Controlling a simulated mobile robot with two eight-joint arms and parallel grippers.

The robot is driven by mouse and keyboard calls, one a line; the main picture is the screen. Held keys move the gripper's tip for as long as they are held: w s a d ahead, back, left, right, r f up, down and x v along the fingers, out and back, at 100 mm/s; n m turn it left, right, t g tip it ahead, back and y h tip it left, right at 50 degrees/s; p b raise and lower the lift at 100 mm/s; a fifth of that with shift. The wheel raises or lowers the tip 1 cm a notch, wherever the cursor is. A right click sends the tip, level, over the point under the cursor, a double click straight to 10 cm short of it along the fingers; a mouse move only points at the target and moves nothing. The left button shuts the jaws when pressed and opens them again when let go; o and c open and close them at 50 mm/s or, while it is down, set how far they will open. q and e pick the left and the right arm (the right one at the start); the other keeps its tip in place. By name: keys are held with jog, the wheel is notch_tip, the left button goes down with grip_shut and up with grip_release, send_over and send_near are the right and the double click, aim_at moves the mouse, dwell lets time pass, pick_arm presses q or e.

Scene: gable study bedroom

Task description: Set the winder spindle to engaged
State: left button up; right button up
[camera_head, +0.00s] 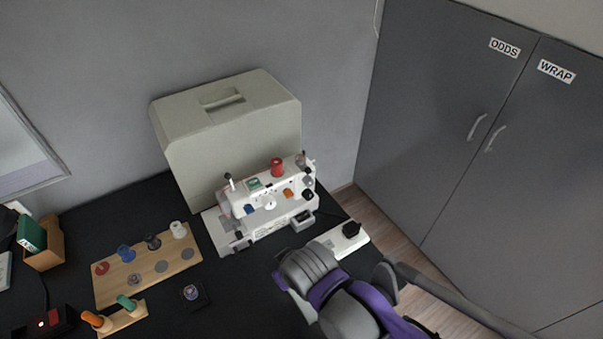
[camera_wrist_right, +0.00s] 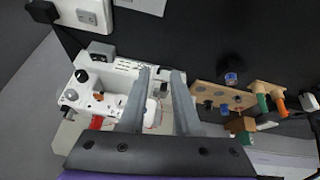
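The white sewing machine (camera_head: 268,218) stands on the black table in front of its case. A small brownish-grey piece (camera_head: 301,158) on top at its right end looks like the winder spindle; its setting is too small to tell. In the right wrist view the machine (camera_wrist_right: 120,70) lies left of and under my fingers, and the spindle cannot be told for sure. My right gripper (camera_wrist_right: 161,78) is open and empty, with a gap between its two grey fingers. In the head view my right arm is at the bottom, right of the machine's front. My left gripper is not in view.
A wooden board (camera_head: 147,268) with bobbins and a small tool rack (camera_head: 122,318) lie left of the machine. A white foot pedal or plate (camera_head: 342,241) lies at the right. The beige case (camera_head: 230,130) stands close behind. Grey cabinets (camera_head: 455,110) stand at right.

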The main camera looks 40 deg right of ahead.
jog(key=d+f+h+b, duration=0.1)
jog(key=w+d+f+n+h+b, duration=0.1)
jog(key=d+f, duration=0.1)
jog(key=shift+d+f, duration=0.15)
jog(key=shift+d, duration=0.05)
grip_shut()
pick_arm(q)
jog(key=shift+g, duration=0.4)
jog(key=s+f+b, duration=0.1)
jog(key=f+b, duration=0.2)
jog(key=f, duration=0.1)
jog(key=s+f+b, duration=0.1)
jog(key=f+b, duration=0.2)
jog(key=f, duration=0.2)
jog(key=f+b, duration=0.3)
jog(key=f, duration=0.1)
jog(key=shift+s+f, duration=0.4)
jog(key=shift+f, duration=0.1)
pick_arm(e)
jog(key=w+d+r+n+t+h, duration=0.1)
jog(key=w+d+n+t+h, duration=0.1)
jog(key=w+h, duration=0.3)
jog(key=w+d+r+n+t+h, duration=0.1)
jog(key=w+d+n+t+h, duration=0.1)
jog(key=w+h, duration=0.4)
jog(key=shift+w+d+r+n+t, duration=0.3)
jog(key=shift+w+n+t, duration=0.6)
jog(key=shift+n, duration=0.3)
